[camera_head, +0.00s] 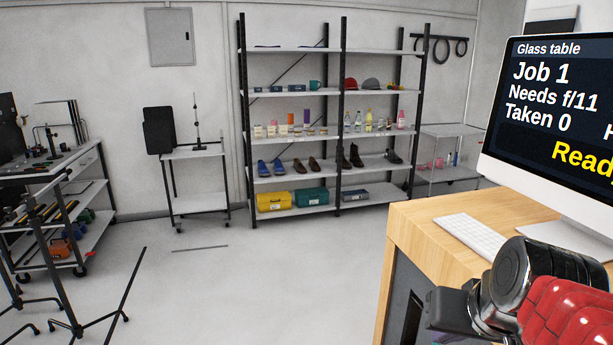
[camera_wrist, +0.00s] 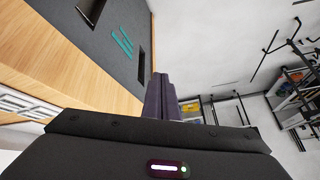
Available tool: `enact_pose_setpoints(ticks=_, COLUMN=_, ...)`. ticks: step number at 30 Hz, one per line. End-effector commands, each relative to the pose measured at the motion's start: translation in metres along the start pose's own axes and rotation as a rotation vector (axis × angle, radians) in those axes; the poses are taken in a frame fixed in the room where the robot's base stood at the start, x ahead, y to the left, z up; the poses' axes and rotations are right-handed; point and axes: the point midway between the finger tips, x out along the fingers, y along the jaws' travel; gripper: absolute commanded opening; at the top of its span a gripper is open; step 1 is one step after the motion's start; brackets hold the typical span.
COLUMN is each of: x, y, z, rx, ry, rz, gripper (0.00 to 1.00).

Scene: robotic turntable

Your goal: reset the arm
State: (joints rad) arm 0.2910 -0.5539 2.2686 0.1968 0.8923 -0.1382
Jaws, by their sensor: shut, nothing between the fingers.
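My gripper (camera_wrist: 162,98) shows in the wrist view as dark fingers closed together, with nothing between them. They point away past the side of the wooden desk (camera_wrist: 125,95). In the head view my arm is at the bottom right, a red and black link beside the front of the desk (camera_head: 420,222). My fingertips cannot be made out there.
A monitor (camera_head: 555,110) and a white keyboard (camera_head: 470,238) stand on the desk, close to my arm. A shelf rack (camera_head: 342,125) stands at the back wall. A small cart (camera_head: 195,153) and tripod legs (camera_head: 70,300) are to the left. The middle floor is mostly clear.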

Motion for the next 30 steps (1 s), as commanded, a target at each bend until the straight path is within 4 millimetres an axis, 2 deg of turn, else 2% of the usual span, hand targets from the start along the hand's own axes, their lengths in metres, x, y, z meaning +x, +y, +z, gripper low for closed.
enact_pose_setpoints(ticks=1, x=0.001, y=-0.01, z=0.014, rx=-0.033, ry=-0.011, rz=-0.003, gripper=0.0)
enact_pose_setpoints(ticks=6, x=0.007, y=-0.029, z=0.059, rx=-0.124, ry=-0.043, rz=0.0, gripper=0.0)
enact_pose_setpoints(ticks=12, x=0.013, y=-0.04, z=0.099, rx=-0.213, ry=-0.066, rz=0.005, gripper=0.0)
enact_pose_setpoints(ticks=17, x=0.015, y=-0.042, z=0.11, rx=-0.236, ry=-0.071, rz=0.008, gripper=0.0)
enact_pose_setpoints(ticks=30, x=0.015, y=-0.041, z=0.109, rx=-0.234, ry=-0.071, rz=0.008, gripper=0.0)
